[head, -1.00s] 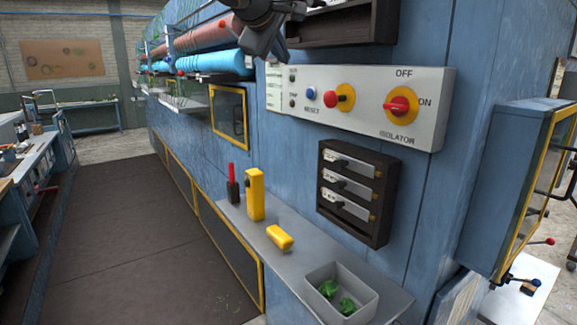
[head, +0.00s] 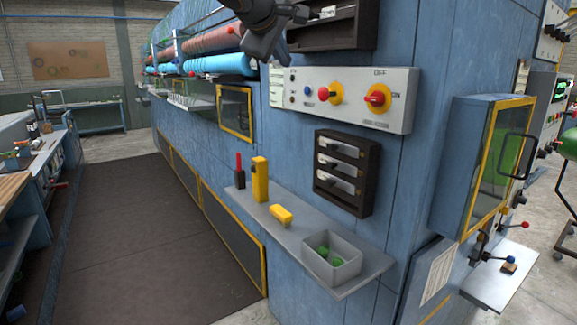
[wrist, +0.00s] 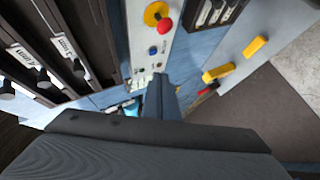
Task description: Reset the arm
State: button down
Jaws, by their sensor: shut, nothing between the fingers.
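My gripper (head: 280,58) hangs at the top of the head view, dark grey, in front of the blue machine wall and left of the upper dark rack. In the wrist view my gripper (wrist: 162,95) shows as narrow dark fingers held together, with nothing between them. It is apart from the control panel (head: 345,97), which carries a red knob on a yellow disc, a blue button and the red isolator switch (head: 377,97). The panel also shows in the wrist view (wrist: 143,57).
A grey shelf (head: 345,283) holds a yellow block (head: 281,215), an upright yellow item (head: 260,179), a red-handled tool (head: 239,171) and a grey bin (head: 334,270) with green pieces. A yellow-framed cabinet (head: 465,165) juts out at right. The dark floor mat (head: 140,235) is clear.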

jog(key=s+d+f+m+g+b, duration=0.15)
jog(key=d+f, duration=0.25)
jog(key=f, duration=0.6)
jog(key=s+d+f+m+g+y+b, duration=0.1)
jog(key=s+d+f+g+b, duration=0.2)
jog(key=f, duration=0.7)
jog(key=s+d+f+m+g, duration=0.15)
jog(key=d+f, duration=0.35)
jog(key=f, duration=0.5)
jog(key=s+d+f+m+g+y+b, duration=0.1)
jog(key=s+d+f+m+g+b, duration=0.1)
jog(key=s+f, duration=0.8)
jog(key=s+d+f+m+g+y+b, duration=0.1)
jog(key=s+d+f+m+g+b, duration=0.2)
jog(key=s+f, duration=0.8)
jog(key=d+f+m+b, duration=0.1)
jog(key=d+f+m, duration=0.1)
jog(key=f, duration=0.4)
jog(key=shift+d+y, duration=0.3)
jog(key=shift+d, duration=0.6)
